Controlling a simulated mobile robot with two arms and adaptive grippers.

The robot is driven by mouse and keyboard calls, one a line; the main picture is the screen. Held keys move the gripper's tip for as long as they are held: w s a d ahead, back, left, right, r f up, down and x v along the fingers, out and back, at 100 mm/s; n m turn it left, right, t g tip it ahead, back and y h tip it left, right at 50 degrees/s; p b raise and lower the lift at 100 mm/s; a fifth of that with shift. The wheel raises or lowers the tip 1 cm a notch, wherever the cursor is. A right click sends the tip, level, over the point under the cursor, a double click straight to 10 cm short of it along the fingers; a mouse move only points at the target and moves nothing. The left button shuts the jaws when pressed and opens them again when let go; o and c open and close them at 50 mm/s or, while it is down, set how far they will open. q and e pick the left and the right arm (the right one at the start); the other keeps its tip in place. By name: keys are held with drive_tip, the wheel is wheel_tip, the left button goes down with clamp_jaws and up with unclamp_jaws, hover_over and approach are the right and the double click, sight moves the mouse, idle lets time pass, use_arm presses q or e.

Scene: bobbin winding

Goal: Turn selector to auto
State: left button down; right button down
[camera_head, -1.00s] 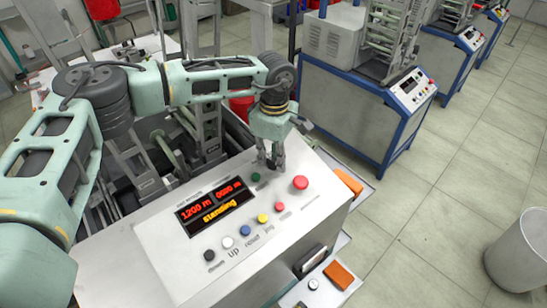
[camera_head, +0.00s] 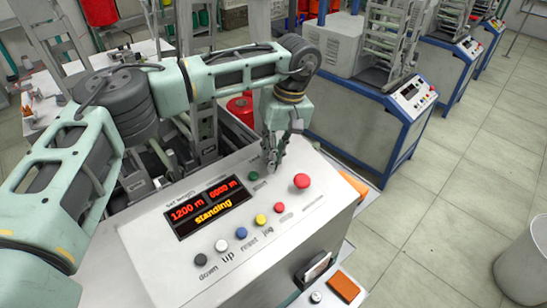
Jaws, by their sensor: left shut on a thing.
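The control panel (camera_head: 150,235) of the near machine slopes in front of me. It carries a display (camera_head: 208,205) that reads 1200 m, 0000 m and "standing". My left gripper (camera_head: 271,167) reaches down to the panel's upper part, between a green button (camera_head: 253,175) and a large red mushroom button (camera_head: 302,181). Its fingers are shut on the selector, which they hide almost fully, so its pointing direction cannot be read. My right gripper is out of view.
A row of black (camera_head: 201,260), white (camera_head: 222,245), blue (camera_head: 241,233), yellow (camera_head: 261,220) and small red (camera_head: 280,208) buttons lies below the gripper. An orange block (camera_head: 344,287) lies beside the panel.

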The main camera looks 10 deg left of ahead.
sight(286, 166)
use_arm(q)
drive_tip(key=shift+m, duration=1.1)
drive_tip(key=shift+d+y, duration=0.1)
drive_tip(key=shift+y, duration=0.2)
drive_tip(key=c, duration=1.8)
unclamp_jaws()
drive_tip(key=v, duration=1.2)
drive_tip(key=shift+r, duration=0.1)
drive_tip(key=shift+s, duration=0.1)
